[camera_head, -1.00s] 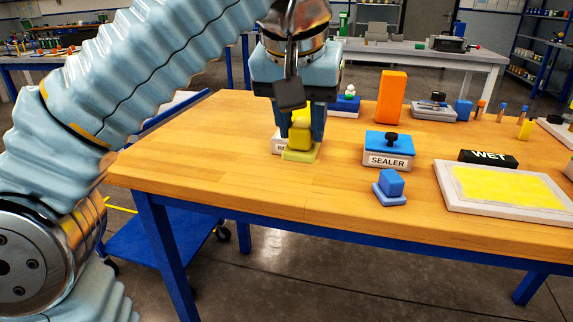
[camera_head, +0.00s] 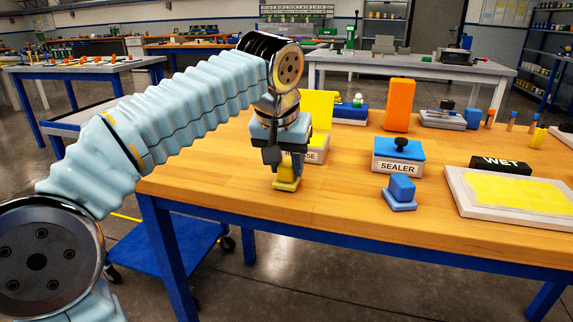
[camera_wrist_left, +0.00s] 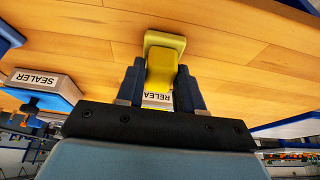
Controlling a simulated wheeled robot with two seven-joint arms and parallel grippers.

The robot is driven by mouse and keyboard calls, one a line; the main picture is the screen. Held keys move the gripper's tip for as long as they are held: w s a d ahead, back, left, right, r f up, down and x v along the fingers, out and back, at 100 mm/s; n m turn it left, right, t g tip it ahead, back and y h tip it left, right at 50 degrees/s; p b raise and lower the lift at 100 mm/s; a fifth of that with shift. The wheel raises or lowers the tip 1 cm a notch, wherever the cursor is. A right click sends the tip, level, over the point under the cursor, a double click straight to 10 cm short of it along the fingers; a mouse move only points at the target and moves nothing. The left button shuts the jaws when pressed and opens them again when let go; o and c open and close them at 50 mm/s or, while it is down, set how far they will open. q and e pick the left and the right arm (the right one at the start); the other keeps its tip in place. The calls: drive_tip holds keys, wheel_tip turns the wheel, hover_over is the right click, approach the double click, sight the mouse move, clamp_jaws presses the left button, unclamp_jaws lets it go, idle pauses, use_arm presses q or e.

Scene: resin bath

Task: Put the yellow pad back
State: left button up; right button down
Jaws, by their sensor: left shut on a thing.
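The yellow pad (camera_head: 286,182), a small block on a flat base, is between the fingers of my left gripper (camera_head: 287,168), which is shut on it. It is upright at or just above the wooden table, in front of and a little left of a box labelled RELEASE (camera_head: 318,152). My gripper hides part of that box and its label. A yellow panel (camera_head: 318,104) stands up behind the gripper. The left wrist view shows the pad (camera_wrist_left: 162,68) between the fingertips, with the partly hidden RELEASE label (camera_wrist_left: 157,98) beyond. My right gripper is not in view.
Right of the pad are a blue SEALER box (camera_head: 399,152) with a black knob and a blue pad (camera_head: 400,193). A framed yellow panel (camera_head: 460,203) with a black WET sign (camera_head: 500,164) lies farther right. An orange block (camera_head: 398,105) stands behind. The front left tabletop is clear.

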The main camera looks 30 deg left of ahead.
use_arm(q)
drive_tip(key=shift+f, duration=0.2)
drive_tip(key=o, duration=1.1)
drive_tip(key=shift+r, duration=0.1)
drive_tip(key=shift+r, duration=0.25)
drive_tip(key=p+v, duration=0.3)
drive_tip(key=v, duration=0.8)
drive_tip(key=shift+s+d+r, duration=0.1)
drive_tip(key=shift+s+r, duration=0.15)
drive_tip(key=shift+r, duration=0.1)
